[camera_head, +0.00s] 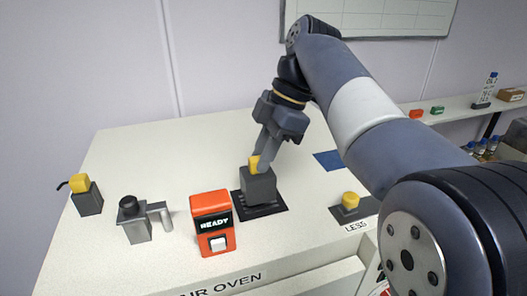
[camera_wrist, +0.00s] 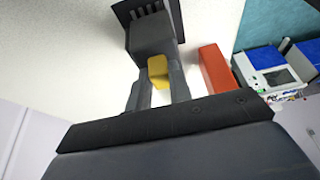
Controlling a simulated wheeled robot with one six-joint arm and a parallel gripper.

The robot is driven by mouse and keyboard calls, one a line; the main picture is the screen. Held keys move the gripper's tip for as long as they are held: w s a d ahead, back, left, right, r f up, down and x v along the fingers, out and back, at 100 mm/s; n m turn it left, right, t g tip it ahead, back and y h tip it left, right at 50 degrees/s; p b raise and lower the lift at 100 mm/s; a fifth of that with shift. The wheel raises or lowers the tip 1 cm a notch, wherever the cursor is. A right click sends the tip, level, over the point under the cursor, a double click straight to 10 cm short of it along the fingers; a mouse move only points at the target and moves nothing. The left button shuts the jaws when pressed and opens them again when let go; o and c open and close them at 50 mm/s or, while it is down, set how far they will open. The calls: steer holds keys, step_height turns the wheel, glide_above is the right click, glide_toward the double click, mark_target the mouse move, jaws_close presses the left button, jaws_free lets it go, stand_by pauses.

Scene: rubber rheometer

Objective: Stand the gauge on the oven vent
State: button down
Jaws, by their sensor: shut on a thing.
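The gauge, a dark grey block (camera_head: 258,186) with a yellow grip on top, stands upright at the oven vent, a black slotted plate (camera_head: 279,208) on the white oven top. Whether its base touches the plate or hovers just above is hard to tell. My gripper (camera_head: 260,162) points down from above and is shut on the yellow grip. In the wrist view the gripper's fingers (camera_wrist: 157,92) lie either side of the yellow grip, with the grey block (camera_wrist: 150,38) beyond and part of the slotted vent (camera_wrist: 128,10) showing past it.
An orange READY unit (camera_head: 212,228) stands close to the left of the vent. Further left are a grey fixture with a black knob (camera_head: 133,222) and a yellow-topped grey block (camera_head: 87,197). A yellow knob (camera_head: 350,200) and a blue square (camera_head: 329,160) lie to the right.

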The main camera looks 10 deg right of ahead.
steer(key=shift+f, duration=0.1)
steer(key=shift+f+b, duration=0.45)
steer(key=shift+f, duration=0.1)
steer(key=c, duration=1.2)
jaws_free()
steer(key=shift+r, duration=0.1)
step_height(320, 180, up, 3)
steer(key=p, duration=0.2)
steer(key=shift+p, duration=0.35)
steer(key=shift+r, duration=1.5)
step_height(320, 180, down, 6)
steer(key=b, duration=0.2)
steer(key=shift+f+b, duration=0.1)
steer(key=shift+b, duration=0.25)
steer(key=shift+r+p, duration=0.45)
steer(key=shift+r, duration=0.2)
